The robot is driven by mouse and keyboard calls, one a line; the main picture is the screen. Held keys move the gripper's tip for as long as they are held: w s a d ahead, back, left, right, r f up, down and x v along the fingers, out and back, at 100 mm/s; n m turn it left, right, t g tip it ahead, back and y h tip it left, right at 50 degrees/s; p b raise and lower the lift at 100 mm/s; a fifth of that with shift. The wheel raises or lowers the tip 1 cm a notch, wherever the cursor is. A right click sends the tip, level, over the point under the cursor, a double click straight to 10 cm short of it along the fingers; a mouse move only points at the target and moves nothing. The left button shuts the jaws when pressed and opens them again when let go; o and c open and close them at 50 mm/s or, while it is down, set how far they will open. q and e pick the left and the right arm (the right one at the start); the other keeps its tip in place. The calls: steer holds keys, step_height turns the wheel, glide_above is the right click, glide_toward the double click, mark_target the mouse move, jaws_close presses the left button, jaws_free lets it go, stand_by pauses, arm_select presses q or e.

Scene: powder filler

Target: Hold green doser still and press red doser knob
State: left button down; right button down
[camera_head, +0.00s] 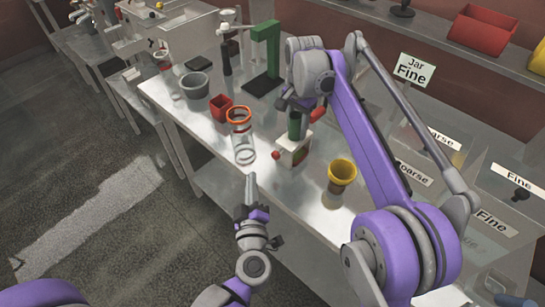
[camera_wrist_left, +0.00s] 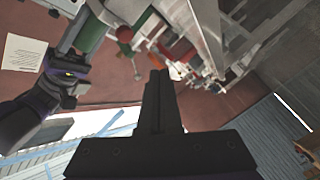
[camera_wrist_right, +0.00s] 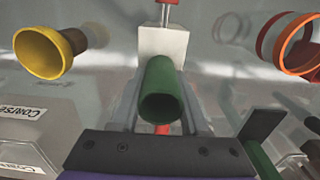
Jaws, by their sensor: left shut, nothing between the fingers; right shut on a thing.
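The doser has a green tube (camera_head: 294,128), a white block (camera_head: 288,152) and a small red knob (camera_head: 276,155) on its near side. My right gripper (camera_head: 297,112) is shut around the green tube above the table. In the right wrist view the green tube (camera_wrist_right: 160,92) sits between the fingers, with the white block (camera_wrist_right: 163,48) and red knob (camera_wrist_right: 168,2) beyond. My left gripper (camera_head: 251,183) is shut and empty, below and left of the knob, apart from it. In the left wrist view its closed fingers (camera_wrist_left: 158,95) point up; a red ball (camera_wrist_left: 124,33), apparently the knob, is beyond them.
A yellow cup (camera_head: 342,172) stands right of the doser. An orange-rimmed glass jar (camera_head: 240,118), a red cup (camera_head: 221,107) and a grey bowl (camera_head: 195,84) stand to the left. A green stand (camera_head: 267,50) is behind. Labelled bins (camera_head: 412,172) line the right.

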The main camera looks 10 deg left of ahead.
mark_target(276, 155)
stand_by(0.8)
arm_select(q)
steer(key=s+a, duration=0.2)
steer(key=s, duration=0.1)
steer(key=shift+a, duration=0.1)
steer(key=shift+w+d, duration=0.85)
steer(key=shift+w, duration=0.35)
steer(key=shift+w+d, duration=0.9)
steer(key=shift+w, duration=0.25)
steer(key=shift+w+d, duration=0.85)
steer(key=shift+w, duration=0.35)
steer(key=shift+w, duration=0.1)
steer(key=shift+w+d, duration=0.25)
